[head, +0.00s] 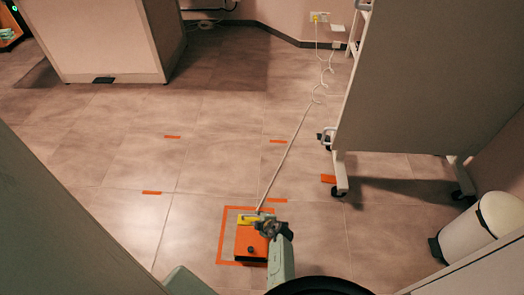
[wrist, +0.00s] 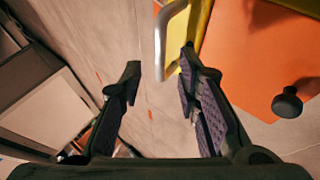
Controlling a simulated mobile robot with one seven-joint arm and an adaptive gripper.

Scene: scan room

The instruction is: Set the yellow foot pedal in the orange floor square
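The foot pedal has a yellow part (head: 246,220) at its far end and an orange plate (head: 243,241) with a black knob. In the head view it lies within the orange floor square's outline (head: 222,235), nearer its right side; my arm hides the right edge. My gripper (head: 266,228) is over the pedal's far right end. In the wrist view, my gripper (wrist: 162,72) is open. The end of the pedal's metal handle (wrist: 161,45) shows between its fingertips, closer to the right finger; contact is not visible. The orange plate (wrist: 245,60) is beyond the right finger.
A white cable (head: 292,140) runs from the pedal to a wall socket (head: 319,17). A wheeled screen (head: 425,75) and a white bin (head: 480,225) stand at right. Orange tape marks (head: 172,137) dot the floor. Open floor lies left of the square.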

